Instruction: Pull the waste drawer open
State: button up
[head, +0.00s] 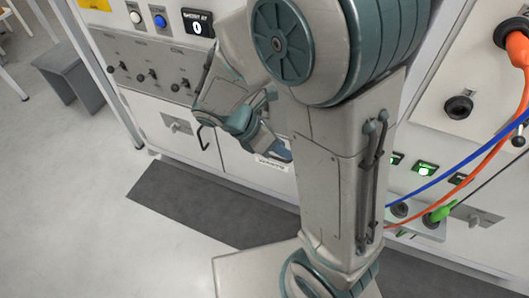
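The waste drawer appears as a white front (237,166) low in the cabinet, behind my arm. A small white label (271,164) with dark lettering, only partly readable, shows just below my gripper. The drawer's right part and its handle are hidden by my arm, and no gap shows at its visible edge. My gripper (277,150) is in front of the drawer, close to the label, pointing down and to the right. Its fingers are small and partly hidden, so I cannot tell whether they are open or touching anything.
A grey panel of switches (150,75) is at upper left. Blue (440,176) and orange (470,172) cables hang at right. A dark mat (190,204) lies on the floor; a grey stool (70,78) stands far left.

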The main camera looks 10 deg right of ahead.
jog(key=w+a+f+n+t+h+b, duration=0.2)
jog(key=w+a+f+n+t+b, duration=0.15)
jog(key=f+n, duration=0.35)
jog(key=w+a+f+n+t+h+b, duration=0.25)
jog(key=f+n+b, duration=0.25)
jog(key=f+n, duration=0.3)
jog(key=w+a+f+n+t+h+b, duration=0.1)
jog(key=w+a+f+n+t+b, duration=0.2)
jog(key=f+n, duration=0.4)
jog(key=b+x, duration=0.5)
jog(key=x, duration=0.6)
jog(key=shift+w+d+f, duration=0.1)
jog(key=shift+d+f, duration=0.15)
jog(key=shift+d, duration=0.1)
jog(key=shift+a, duration=0.1)
grip_shut()
